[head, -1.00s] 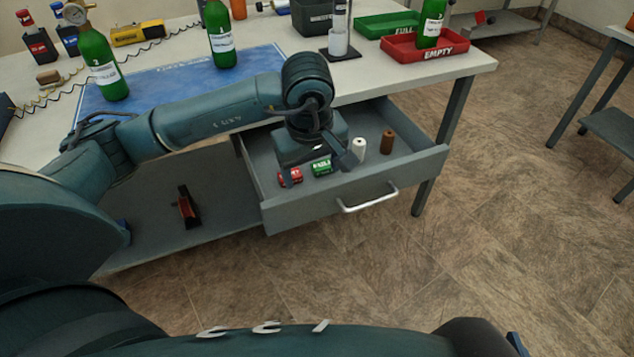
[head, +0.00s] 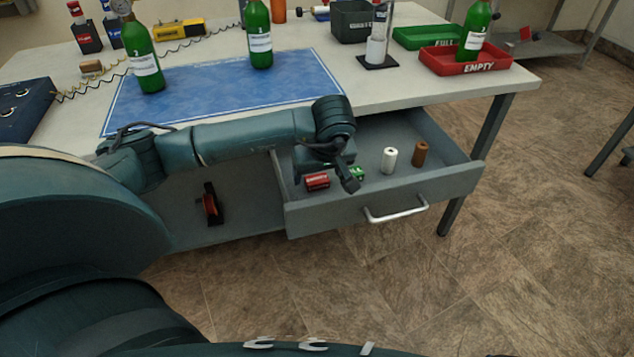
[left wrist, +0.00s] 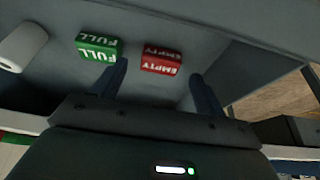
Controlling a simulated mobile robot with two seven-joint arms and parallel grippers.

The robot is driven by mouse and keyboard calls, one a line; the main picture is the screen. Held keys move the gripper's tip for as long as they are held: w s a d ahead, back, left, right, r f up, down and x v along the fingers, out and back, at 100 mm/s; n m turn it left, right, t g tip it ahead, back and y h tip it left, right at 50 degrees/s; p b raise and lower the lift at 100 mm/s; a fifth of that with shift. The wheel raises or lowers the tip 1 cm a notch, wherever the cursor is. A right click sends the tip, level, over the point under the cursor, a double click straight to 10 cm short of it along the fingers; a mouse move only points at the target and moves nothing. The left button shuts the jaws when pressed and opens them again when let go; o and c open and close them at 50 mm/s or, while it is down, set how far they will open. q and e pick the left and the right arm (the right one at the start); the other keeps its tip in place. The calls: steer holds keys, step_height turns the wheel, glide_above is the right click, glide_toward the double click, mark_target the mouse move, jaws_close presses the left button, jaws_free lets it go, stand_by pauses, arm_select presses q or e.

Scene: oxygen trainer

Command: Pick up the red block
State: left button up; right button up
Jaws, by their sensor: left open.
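The red block (head: 316,181), marked EMPTY, lies in the open drawer (head: 395,205) near its left end. It also shows in the left wrist view (left wrist: 161,60), between the lines of my two fingers and just beyond their tips. My left gripper (head: 325,178) is open and empty, pointing down into the drawer over the red block. It also shows in the left wrist view (left wrist: 159,72). A green FULL block (head: 357,174) lies just right of the red block, partly hidden by a finger in the head view. My right gripper is not in view.
A white cylinder (head: 389,160) and a brown cylinder (head: 421,153) stand in the drawer, right of the blocks. The drawer walls surround the gripper. The table (head: 420,95) above holds green bottles, a red tray (head: 465,60) and a green tray (head: 425,37).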

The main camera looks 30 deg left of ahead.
mark_target(317, 182)
arm_select(q)
steer(key=shift+x, duration=1.2)
steer(key=c, duration=1)
